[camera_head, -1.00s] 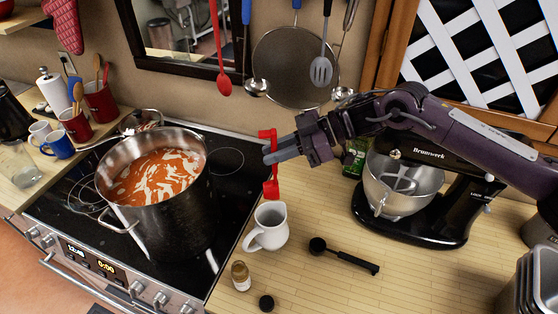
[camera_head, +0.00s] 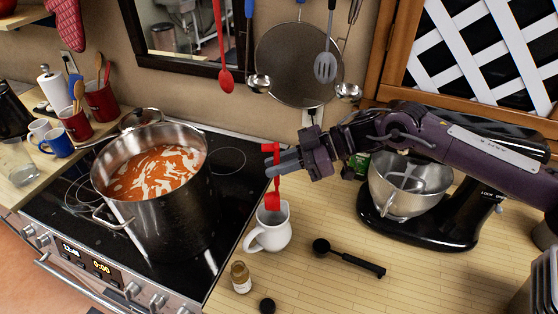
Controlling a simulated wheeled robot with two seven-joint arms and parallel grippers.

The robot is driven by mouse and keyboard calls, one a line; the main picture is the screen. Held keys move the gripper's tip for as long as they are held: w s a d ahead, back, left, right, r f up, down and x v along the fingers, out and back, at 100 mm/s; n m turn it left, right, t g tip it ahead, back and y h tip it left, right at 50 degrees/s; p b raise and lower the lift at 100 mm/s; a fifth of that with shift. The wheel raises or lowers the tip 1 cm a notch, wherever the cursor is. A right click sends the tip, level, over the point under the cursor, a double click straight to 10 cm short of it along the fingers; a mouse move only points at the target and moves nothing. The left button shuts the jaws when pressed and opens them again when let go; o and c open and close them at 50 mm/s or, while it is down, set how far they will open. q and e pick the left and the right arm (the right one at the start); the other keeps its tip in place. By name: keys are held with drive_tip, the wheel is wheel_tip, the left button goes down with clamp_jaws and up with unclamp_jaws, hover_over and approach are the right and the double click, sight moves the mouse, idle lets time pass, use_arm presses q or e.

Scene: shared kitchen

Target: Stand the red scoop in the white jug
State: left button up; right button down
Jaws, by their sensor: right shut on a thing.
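The red scoop (camera_head: 275,186) hangs upright in my right gripper (camera_head: 280,163), which is shut on its handle. The scoop's head points down and is at the mouth of the white jug (camera_head: 268,233). The lower tip overlaps the jug's opening in the picture; I cannot tell whether it is inside the rim or just above and behind it. The jug stands on the wooden counter, its handle to the left. My left gripper is not in view.
A big steel pot of orange soup (camera_head: 150,190) stands on the black stove left of the jug. A black scoop (camera_head: 348,257), a small jar (camera_head: 240,277) and a dark cap (camera_head: 267,306) lie near the jug. A stand mixer (camera_head: 425,200) is to the right, beneath my right arm.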

drive_tip(key=shift+f+b, duration=2.6)
drive_tip(key=shift+f, duration=2.1)
drive_tip(key=c, duration=1.3)
unclamp_jaws()
wheel_tip(320, 180, up, 19)
drive_tip(key=b, duration=0.5)
drive_tip(key=shift+r, duration=0.1)
drive_tip(key=shift+r+b, duration=0.3)
drive_tip(key=shift+r, duration=0.15)
drive_tip(key=shift+f, duration=0.1)
